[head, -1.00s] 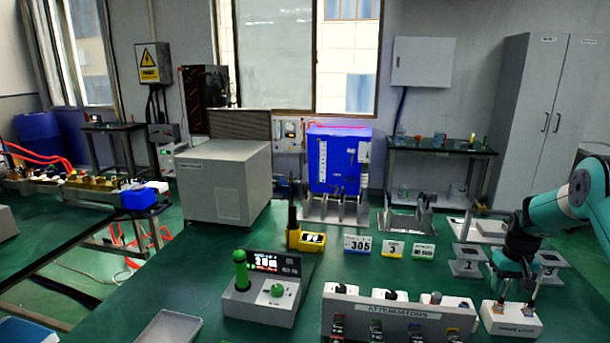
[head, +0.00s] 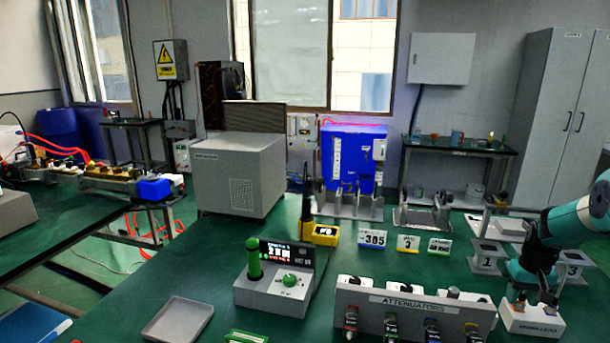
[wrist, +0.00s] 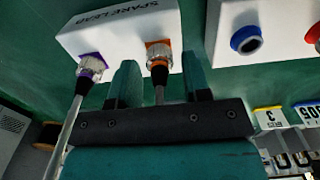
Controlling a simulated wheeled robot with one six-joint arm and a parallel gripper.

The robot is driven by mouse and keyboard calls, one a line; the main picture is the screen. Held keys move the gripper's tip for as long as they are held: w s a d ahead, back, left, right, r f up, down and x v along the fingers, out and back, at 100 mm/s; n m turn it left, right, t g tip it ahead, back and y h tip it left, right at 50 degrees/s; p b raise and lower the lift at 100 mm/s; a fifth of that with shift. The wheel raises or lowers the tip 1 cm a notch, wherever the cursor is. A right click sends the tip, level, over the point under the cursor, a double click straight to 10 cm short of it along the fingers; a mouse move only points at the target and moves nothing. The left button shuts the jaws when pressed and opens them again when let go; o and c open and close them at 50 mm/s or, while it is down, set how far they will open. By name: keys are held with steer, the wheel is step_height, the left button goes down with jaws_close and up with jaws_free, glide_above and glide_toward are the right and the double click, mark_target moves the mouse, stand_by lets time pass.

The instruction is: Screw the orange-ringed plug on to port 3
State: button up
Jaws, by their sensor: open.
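The orange-ringed plug (wrist: 158,57) sits at the white block marked SPARE LEAD (wrist: 118,27), its cable running back between my fingers. My gripper (wrist: 160,80) is open, one finger on each side of this plug, with gaps visible. A purple-ringed plug (wrist: 92,66) sits on the same block to the left. In the head view my gripper (head: 531,297) is low over the white block (head: 531,321) at the right; the plug is too small to tell there. The grey ATTENUATORS panel (head: 412,302) carries several coloured connectors on its front. I cannot tell which port is port 3.
A white unit with a blue-ringed port (wrist: 246,40) is right of the block in the wrist view. A card reading 3 (head: 408,243) stands behind the panel. A console with a green handle (head: 255,262) and an empty grey tray (head: 178,319) are to the left.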

mark_target(524, 294)
stand_by(0.8)
jaws_close()
steer(key=shift+r, duration=0.15)
steer(key=shift+r+p, duration=1.6)
steer(key=shift+r, duration=1.3)
steer(key=shift+s+d+f, duration=0.15)
steer(key=shift+s+d, duration=0.55)
steer(key=shift+s, duration=0.35)
steer(key=shift+s+d+f, duration=0.1)
steer(key=shift+s+d, duration=0.6)
steer(key=shift+s, duration=0.35)
steer(key=shift+s+d+f+p, duration=0.15)
steer(key=shift+s+d, duration=0.55)
steer(key=shift+s, duration=0.35)
steer(key=shift+s+d+f+p, duration=0.15)
steer(key=shift+s+d, duration=0.5)
steer(key=shift+s, duration=0.35)
